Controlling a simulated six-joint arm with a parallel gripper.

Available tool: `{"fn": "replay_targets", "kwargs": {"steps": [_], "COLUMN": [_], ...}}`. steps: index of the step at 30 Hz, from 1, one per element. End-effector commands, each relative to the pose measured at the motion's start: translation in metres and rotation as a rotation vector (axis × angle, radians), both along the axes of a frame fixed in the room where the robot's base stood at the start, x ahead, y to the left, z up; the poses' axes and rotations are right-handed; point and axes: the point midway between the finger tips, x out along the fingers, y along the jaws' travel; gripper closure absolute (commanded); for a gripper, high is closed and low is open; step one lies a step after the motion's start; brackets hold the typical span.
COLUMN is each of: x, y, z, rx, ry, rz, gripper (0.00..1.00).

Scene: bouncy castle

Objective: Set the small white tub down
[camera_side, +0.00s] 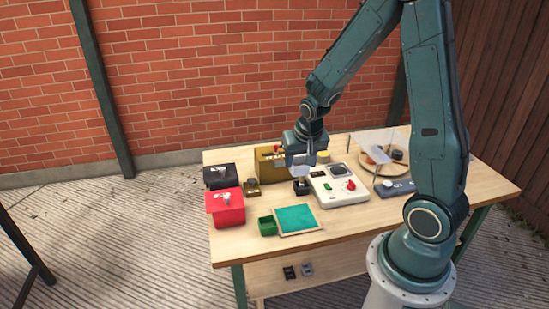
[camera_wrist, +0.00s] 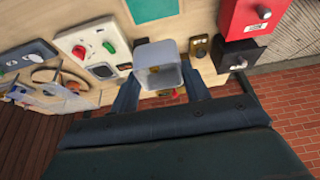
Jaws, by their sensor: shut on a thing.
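The small white tub (camera_wrist: 160,68) is between the two fingers of my gripper (camera_wrist: 161,84) in the wrist view, with its open mouth facing the camera. In the side view the tub (camera_side: 298,172) shows as a pale shape under my gripper (camera_side: 301,160). My gripper is shut on it. A small black block (camera_side: 301,187) is just below the tub in the side view. I cannot tell whether the tub touches the block or the table.
A cream device with a red knob (camera_side: 340,186) stands close on the right, a brass-coloured box (camera_side: 269,163) on the left. The wooden table's (camera_side: 370,221) front right is bare.

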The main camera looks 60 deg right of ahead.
Motion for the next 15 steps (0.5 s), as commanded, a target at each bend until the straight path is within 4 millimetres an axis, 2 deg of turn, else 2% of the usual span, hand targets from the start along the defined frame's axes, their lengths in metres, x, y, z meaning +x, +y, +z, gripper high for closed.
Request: {"fn": "replay_targets", "kwargs": {"steps": [15], "x": [-0.001], "y": [0.000], "z": [-0.070], "rx": [0.002], "ry": [0.004], "rz": [-0.001], "gripper": [0.80]}}
